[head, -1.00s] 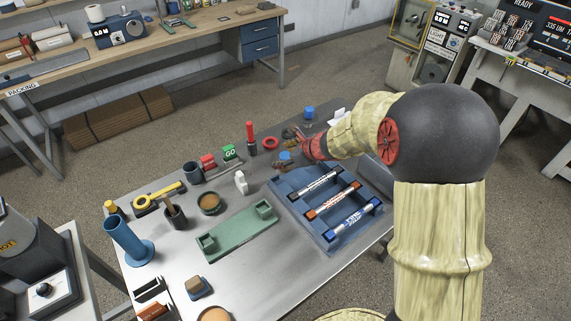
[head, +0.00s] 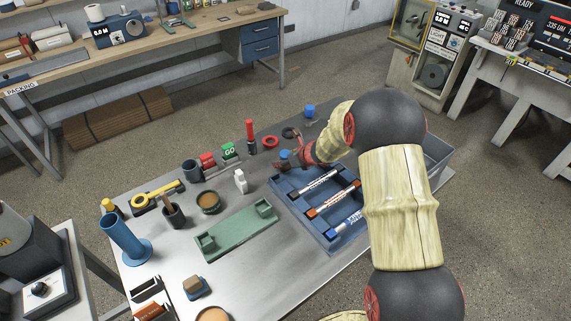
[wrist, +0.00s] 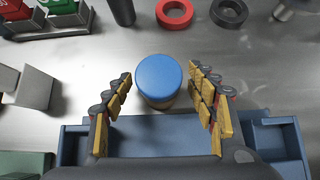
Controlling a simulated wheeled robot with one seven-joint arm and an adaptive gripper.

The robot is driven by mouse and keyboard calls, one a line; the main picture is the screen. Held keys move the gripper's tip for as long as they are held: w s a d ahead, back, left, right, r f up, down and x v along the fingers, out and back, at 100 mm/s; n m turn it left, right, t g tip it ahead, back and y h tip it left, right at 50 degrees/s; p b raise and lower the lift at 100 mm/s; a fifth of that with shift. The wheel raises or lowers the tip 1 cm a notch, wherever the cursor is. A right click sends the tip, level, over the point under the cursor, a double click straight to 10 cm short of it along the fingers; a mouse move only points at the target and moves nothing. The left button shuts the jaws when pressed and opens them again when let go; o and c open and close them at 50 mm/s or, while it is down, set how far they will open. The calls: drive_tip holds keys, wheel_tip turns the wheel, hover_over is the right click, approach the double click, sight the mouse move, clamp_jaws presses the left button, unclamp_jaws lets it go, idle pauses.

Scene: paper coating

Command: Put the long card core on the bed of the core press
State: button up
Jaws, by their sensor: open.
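My gripper (wrist: 160,74) is open in the wrist view, with a finger on each side of a blue-topped upright cylinder (wrist: 158,82). Neither finger clearly touches it. In the head view, my gripper (head: 284,164) is beside this cylinder (head: 285,154), behind the blue rack, partly hidden by its own wrist. A green bed with raised end blocks (head: 236,232) lies empty mid-table; I cannot tell for sure that it is the core press bed. No piece shows plainly as the long card core, and I cannot tell whether the blue-topped cylinder is it.
A red ring (wrist: 174,13) and a black ring (wrist: 229,12) lie beyond. A blue upright tube (head: 124,238) stands at left.

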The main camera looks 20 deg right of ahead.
drive_tip(key=shift+w, duration=0.1)
drive_tip(key=shift+c, duration=1.2)
drive_tip(key=c, duration=1.1)
